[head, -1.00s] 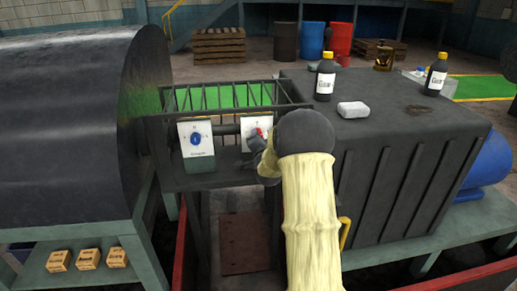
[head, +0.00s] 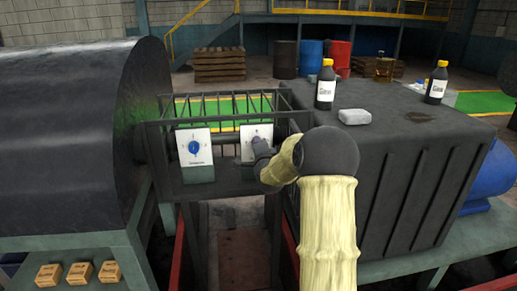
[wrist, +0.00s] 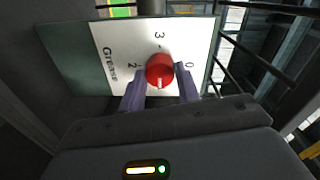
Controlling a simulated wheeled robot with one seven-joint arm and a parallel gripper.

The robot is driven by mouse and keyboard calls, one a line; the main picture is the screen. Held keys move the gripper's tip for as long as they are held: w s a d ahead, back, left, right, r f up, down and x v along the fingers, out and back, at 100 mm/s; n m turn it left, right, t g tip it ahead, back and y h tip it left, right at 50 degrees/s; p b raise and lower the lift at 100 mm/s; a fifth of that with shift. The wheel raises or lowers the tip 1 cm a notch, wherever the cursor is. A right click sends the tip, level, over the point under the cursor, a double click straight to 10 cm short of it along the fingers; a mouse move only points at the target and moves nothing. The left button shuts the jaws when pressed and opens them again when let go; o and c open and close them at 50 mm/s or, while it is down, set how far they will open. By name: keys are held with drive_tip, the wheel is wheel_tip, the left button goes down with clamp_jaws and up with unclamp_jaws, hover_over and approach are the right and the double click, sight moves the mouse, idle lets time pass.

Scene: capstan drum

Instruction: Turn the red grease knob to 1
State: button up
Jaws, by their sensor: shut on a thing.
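The red grease knob (wrist: 160,67) sits on a white plate (wrist: 105,45) lettered Grease, with 3, 2 and 0 readable around it. Its white pointer mark faces the bottom of the wrist view, between my fingers. Any number on that side is hidden behind my gripper. My gripper (wrist: 160,84) has one finger on each side of the knob and is shut on it. In the head view my gripper (head: 257,143) is at the grease plate (head: 246,151) and covers the knob.
A second white plate with a blue knob (head: 194,147) stands to the left, near the large dark drum (head: 70,140). A dark box (head: 420,170) on the right carries bottles (head: 325,84) and a pale block (head: 354,117). Dark rails (head: 215,110) run behind the plates.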

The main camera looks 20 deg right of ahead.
drive_tip(key=o, duration=1)
drive_tip(key=shift+c, duration=0.2)
drive_tip(key=shift+s, duration=0.15)
drive_tip(key=b+v, duration=0.2)
drive_tip(key=v, duration=1.5)
drive_tip(key=shift+b, duration=0.35)
